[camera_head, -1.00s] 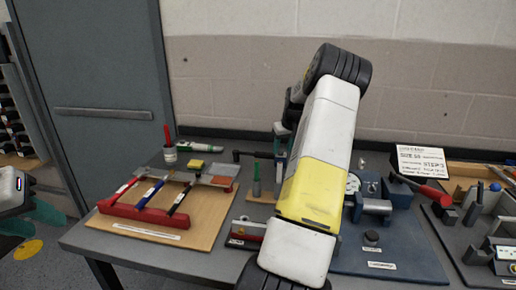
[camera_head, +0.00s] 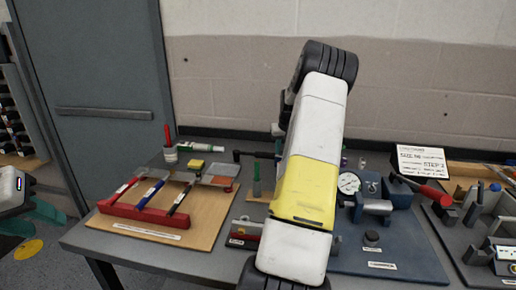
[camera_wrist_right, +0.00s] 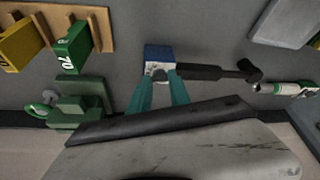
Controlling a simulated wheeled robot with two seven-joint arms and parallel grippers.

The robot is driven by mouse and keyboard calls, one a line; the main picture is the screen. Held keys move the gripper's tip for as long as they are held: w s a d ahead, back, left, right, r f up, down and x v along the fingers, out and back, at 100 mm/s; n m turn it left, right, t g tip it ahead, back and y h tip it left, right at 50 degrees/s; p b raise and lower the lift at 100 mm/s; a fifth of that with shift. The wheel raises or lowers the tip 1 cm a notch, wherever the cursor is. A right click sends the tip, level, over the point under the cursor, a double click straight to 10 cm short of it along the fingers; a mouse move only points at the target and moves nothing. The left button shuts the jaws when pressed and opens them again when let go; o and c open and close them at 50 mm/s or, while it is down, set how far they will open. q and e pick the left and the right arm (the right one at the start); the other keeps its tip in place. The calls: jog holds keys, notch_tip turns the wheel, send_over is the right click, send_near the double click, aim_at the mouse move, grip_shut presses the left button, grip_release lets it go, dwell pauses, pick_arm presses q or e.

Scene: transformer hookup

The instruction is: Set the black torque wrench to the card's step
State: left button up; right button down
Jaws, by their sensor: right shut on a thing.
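The black torque wrench (camera_wrist_right: 210,72) lies with its handle to the right in the right wrist view. Its other end meets a blue-and-white block (camera_wrist_right: 158,56). My right gripper (camera_wrist_right: 160,78) is shut with its teal fingers at a small grey knob at that end; the exact contact is unclear. In the head view, part of the black wrench (camera_head: 253,155) shows left of my right arm, which hides the rest. The white card (camera_head: 421,160) stands at the back right; "STEP 3" seems readable. My left gripper (camera_head: 40,215) is partly in view at the left edge, jaws unclear.
A red rack (camera_head: 145,212) with several tools sits on a wooden board at the left. A dial gauge (camera_head: 348,183) and blue fixture (camera_head: 390,235) stand right of my arm. A red-handled tool (camera_head: 430,193) lies by the card.

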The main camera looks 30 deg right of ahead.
jog(key=m, duration=0.2)
jog(key=m+h, duration=0.1)
jog(key=shift+w+a+m+g, duration=0.1)
jog(key=shift+a+m+g, duration=0.1)
jog(key=shift+m+g, duration=0.15)
jog(key=c, duration=1.2)
grip_release()
jog(key=v, duration=0.8)
jog(key=shift+f, duration=0.1)
